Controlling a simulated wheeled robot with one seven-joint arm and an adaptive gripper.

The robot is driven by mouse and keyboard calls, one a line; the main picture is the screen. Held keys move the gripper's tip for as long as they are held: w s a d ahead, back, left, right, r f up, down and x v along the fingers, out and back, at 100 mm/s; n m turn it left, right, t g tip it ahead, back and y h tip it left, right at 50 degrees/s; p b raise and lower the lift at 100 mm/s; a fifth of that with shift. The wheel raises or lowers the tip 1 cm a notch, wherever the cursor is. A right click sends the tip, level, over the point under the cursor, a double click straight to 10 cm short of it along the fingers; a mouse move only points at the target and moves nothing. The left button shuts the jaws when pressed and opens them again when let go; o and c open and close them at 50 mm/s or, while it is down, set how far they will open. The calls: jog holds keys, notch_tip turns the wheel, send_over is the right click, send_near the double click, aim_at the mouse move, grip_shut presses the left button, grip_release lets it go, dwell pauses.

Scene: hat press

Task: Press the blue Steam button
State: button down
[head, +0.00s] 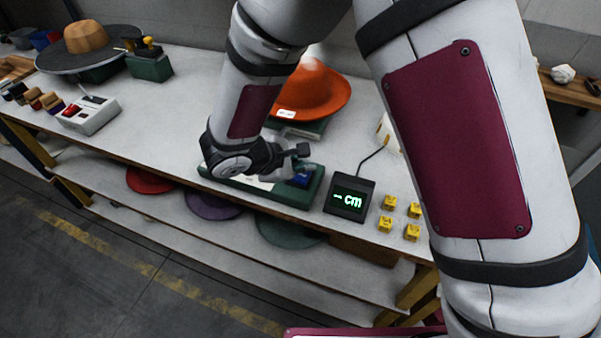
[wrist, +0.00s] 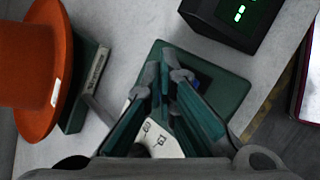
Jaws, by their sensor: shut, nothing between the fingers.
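The blue button (head: 299,181) is on the right part of a long green control box (head: 262,190) near the front edge of the bench. My gripper (head: 304,168) is over that end of the box, shut and empty. In the wrist view the fingers (wrist: 168,78) point down at the green box (wrist: 235,92). A piece of the blue button (wrist: 204,82) shows just beside the right finger, and the rest is hidden behind it. I cannot tell whether the fingertips touch the button. A white label (wrist: 160,140) lies on the box, partly covered by the fingers.
A black display (head: 350,197) reading "cm" stands right of the box, with several yellow cubes (head: 400,220) beyond it. An orange hat (head: 315,92) on a green stand is behind my gripper.

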aim_at(302, 176)
jog(key=shift+r, duration=0.3)
jog(key=shift+r+p, duration=1.2)
jog(key=shift+r, duration=1.3)
